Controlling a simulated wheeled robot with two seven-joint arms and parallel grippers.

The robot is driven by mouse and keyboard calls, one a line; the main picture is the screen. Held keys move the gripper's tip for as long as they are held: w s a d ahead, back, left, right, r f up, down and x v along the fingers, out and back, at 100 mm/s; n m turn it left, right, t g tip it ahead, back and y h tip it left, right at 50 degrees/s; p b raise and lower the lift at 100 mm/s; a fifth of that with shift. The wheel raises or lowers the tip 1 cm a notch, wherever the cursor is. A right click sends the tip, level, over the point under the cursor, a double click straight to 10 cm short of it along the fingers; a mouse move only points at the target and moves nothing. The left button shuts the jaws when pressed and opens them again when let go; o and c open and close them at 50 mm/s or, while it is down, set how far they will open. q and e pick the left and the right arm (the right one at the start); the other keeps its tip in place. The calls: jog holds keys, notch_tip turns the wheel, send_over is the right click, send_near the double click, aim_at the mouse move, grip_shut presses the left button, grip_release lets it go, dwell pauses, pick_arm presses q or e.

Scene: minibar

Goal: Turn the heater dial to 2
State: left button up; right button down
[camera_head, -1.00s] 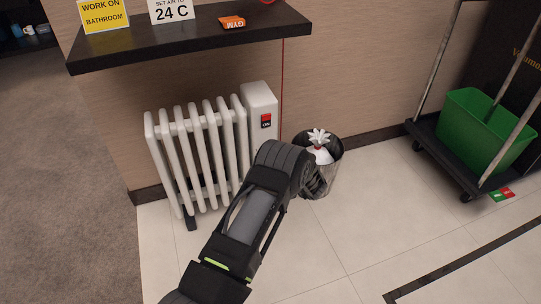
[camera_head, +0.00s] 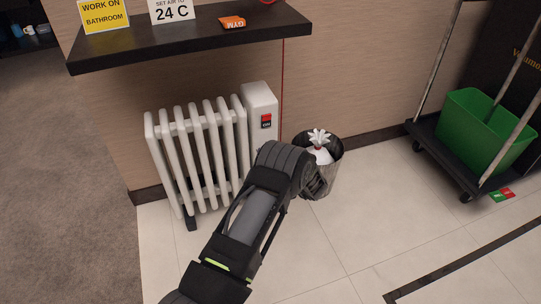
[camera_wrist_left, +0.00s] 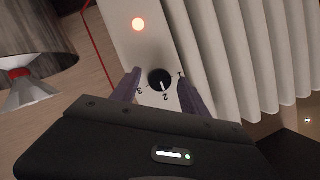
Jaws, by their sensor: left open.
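The white radiator heater (camera_head: 205,150) stands against the wall in the head view. In the left wrist view its control panel (camera_wrist_left: 150,50) shows a round black dial (camera_wrist_left: 160,79) with a white pointer mark and the numbers 1, 2 and 3 around it. The mark appears to point at the 2. An orange light (camera_wrist_left: 138,24) glows on the panel. My left gripper (camera_wrist_left: 158,92) is open, with one finger on each side of the dial; I cannot tell whether they touch it. In the head view my arm hides the dial. My right gripper is not in view.
A bin (camera_head: 325,175) with a white bag stands right of the heater. A dark shelf (camera_head: 190,37) with signs juts out above it. A cart with a green bucket (camera_head: 485,130) stands at the right.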

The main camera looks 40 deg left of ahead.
pick_arm(q)
jog(key=p+v, duration=0.2)
jog(key=v, duration=0.5)
jog(key=shift+s+d+p, duration=0.2)
jog(key=shift+d+p, duration=0.15)
jog(key=shift+r, duration=0.1)
